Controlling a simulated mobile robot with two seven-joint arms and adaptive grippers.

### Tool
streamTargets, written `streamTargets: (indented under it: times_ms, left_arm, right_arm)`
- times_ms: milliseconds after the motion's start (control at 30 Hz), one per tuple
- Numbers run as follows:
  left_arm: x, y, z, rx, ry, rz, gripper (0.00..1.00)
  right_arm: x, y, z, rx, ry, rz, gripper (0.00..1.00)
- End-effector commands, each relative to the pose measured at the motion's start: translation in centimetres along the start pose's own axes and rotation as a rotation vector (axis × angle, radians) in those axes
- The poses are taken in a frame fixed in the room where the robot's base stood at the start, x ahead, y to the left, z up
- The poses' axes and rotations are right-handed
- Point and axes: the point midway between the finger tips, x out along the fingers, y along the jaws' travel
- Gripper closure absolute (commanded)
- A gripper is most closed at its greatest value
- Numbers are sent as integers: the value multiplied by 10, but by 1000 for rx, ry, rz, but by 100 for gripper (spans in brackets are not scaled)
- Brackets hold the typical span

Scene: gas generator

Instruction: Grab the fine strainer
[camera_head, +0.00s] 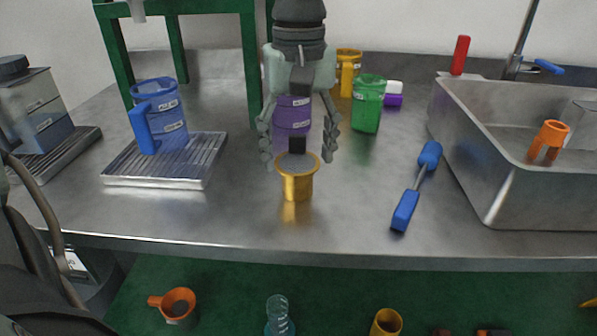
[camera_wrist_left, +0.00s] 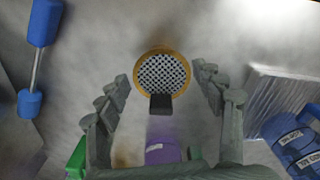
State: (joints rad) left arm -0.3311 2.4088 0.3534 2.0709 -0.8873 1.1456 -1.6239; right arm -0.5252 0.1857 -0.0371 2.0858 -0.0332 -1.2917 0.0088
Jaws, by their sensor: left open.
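The fine strainer (camera_head: 297,184) is a small gold cup with a yellow rim, standing on the metal counter in the middle of the head view. In the left wrist view its round mesh (camera_wrist_left: 163,73) shows from above, with a black tab at the rim. My left gripper (camera_head: 299,154) is open above and around the tab side of the strainer. In the left wrist view its fingers (camera_wrist_left: 161,77) stand on either side of the strainer, with gaps visible on both sides. It holds nothing. My right gripper is not in view.
A blue jug (camera_head: 167,116) stands on a ribbed tray (camera_head: 170,178) at left. Purple (camera_head: 291,117) and green (camera_head: 368,103) containers stand behind. A blue-handled tool (camera_head: 417,188) lies at right, beside the sink (camera_head: 500,205). The counter in front of the strainer is clear.

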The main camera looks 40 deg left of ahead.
Motion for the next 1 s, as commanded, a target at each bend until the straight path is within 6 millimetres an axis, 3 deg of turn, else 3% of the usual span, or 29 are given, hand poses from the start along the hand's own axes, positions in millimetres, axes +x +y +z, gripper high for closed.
streamTargets:
  times_ms: [200, 467, 800, 1000]
  left_arm:
    - [28, -3, -2, 1, -1, -2, 33]
    - [32, -3, -2, 0, -1, 0, 33]
    - [32, -2, -2, 0, -1, 0, 71]
    - [31, -2, -2, 0, 0, 1, 72]
  right_arm:
    - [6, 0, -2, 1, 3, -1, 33]
    - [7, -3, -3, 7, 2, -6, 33]
    - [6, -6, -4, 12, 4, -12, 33]
    - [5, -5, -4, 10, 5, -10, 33]
